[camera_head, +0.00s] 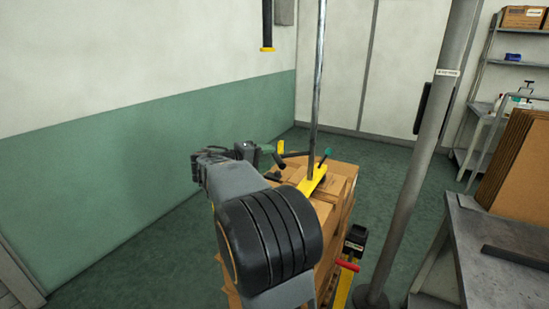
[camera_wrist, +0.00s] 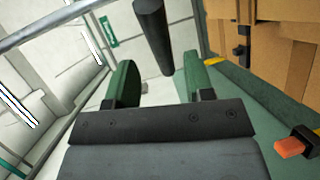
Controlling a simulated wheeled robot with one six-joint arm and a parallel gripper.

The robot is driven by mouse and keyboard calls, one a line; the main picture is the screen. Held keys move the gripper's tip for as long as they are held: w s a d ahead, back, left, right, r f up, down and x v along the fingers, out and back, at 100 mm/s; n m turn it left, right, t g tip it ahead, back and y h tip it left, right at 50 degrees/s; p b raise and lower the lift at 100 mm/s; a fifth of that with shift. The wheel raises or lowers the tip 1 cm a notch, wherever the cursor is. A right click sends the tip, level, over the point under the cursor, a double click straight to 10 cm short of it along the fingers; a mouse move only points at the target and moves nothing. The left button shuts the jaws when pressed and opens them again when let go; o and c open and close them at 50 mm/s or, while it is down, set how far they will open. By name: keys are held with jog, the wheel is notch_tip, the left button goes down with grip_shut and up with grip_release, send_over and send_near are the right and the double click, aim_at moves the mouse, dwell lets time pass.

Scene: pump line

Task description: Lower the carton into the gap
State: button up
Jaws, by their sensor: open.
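My gripper (camera_head: 268,149) is open, its two green fingers spread wide in the wrist view (camera_wrist: 160,80). A black bar handle (camera_wrist: 153,32) reaches down between the fingers in that picture; I see no finger touching it. The same bar (camera_head: 295,154) seems to belong to a yellow lifting tool (camera_head: 312,184), which hangs from a grey pole over the cartons. A brown carton (camera_head: 341,186) lies under the tool at the top of the stack. Cartons also fill the upper right of the wrist view (camera_wrist: 287,45). My arm hides much of the stack, and I cannot make out the gap.
A grey post (camera_head: 415,170) stands right of the stack. A red-handled lever (camera_head: 347,265) juts out near the stack's front. A grey bench (camera_head: 500,250) and leaning brown sheets (camera_head: 520,165) are at the right. The floor to the left by the green wall is clear.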

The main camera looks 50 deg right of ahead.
jog(key=v, duration=0.9)
jog(key=shift+a, duration=0.35)
jog(key=shift+r, duration=0.1)
